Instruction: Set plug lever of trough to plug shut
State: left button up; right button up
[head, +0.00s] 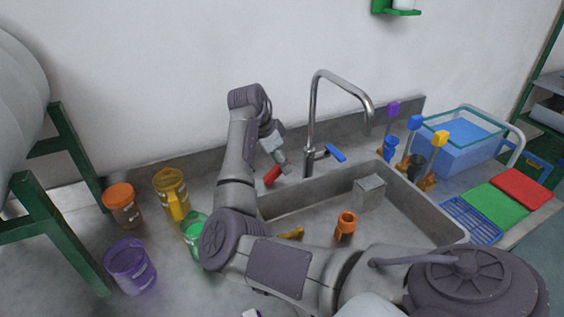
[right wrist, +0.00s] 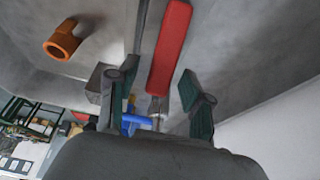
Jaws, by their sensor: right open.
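The grey trough (head: 436,222) is a basin sunk in the counter. A red lever (head: 272,175), which looks like the plug lever, is at its back left rim. My right gripper (head: 284,166) points down just above and beside this lever. In the right wrist view my open right gripper (right wrist: 152,88) has its fingers apart, and the red lever (right wrist: 170,48) shows between and beyond them. I cannot tell whether a finger touches it. My left gripper is not in view.
A tall metal tap (head: 312,115) with a blue handle (head: 335,153) stands right of the gripper. An orange cylinder (head: 345,226) and a grey block (head: 369,192) are in the trough. Coloured cups, including an orange one (head: 123,206), stand left of my arm.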

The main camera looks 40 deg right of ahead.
jog(key=shift+d+f, duration=0.2)
jog(key=shift+f, duration=0.3)
grip_shut()
